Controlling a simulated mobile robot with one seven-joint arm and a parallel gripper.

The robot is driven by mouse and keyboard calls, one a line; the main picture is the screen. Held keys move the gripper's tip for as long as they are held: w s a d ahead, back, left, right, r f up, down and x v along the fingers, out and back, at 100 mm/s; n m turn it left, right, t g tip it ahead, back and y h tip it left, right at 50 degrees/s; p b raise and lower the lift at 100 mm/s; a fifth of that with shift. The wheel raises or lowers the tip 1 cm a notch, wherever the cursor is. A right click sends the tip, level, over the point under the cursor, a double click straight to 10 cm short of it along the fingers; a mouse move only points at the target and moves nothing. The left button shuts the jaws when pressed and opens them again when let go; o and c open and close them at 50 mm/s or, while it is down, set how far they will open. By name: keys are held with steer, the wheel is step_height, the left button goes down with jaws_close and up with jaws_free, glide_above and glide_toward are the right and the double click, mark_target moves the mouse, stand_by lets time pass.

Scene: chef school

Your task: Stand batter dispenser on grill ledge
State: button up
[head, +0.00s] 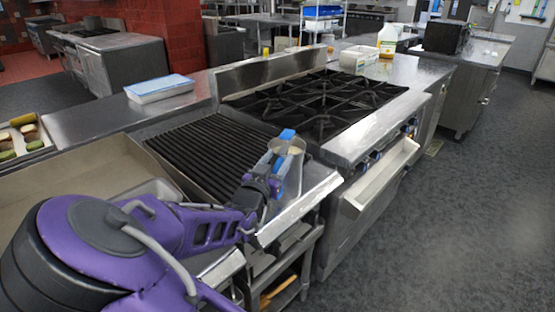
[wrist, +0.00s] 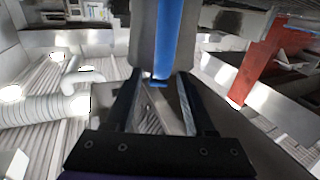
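The batter dispenser (head: 295,160) is a pale grey container with a blue strip, which looks like its handle. It appears upright at the front right corner of the grill, by the steel ledge (head: 300,205). My gripper (head: 268,184) is close against its near left side. In the wrist view the dispenser (wrist: 143,40) fills the top middle, its blue strip between my fingers. The fingers of my gripper (wrist: 160,80) stand apart, with a visible gap beside the blue strip. The dispenser's base is hidden behind my gripper, so its contact with the ledge cannot be seen.
The black ribbed grill (head: 205,150) lies behind my gripper. A burner stove (head: 375,140) stands to its right. A blue-and-white tray (head: 160,88), a white box (head: 358,60) and a jug (head: 387,40) rest on the counters behind. The floor at right is clear.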

steer(key=shift+r, duration=0.1)
steer(key=shift+s+a, duration=0.15)
steer(key=shift+s, duration=0.05)
steer(key=p+v, duration=0.1)
steer(key=v, duration=1)
steer(key=shift+s, duration=0.3)
steer(key=shift+r, duration=0.1)
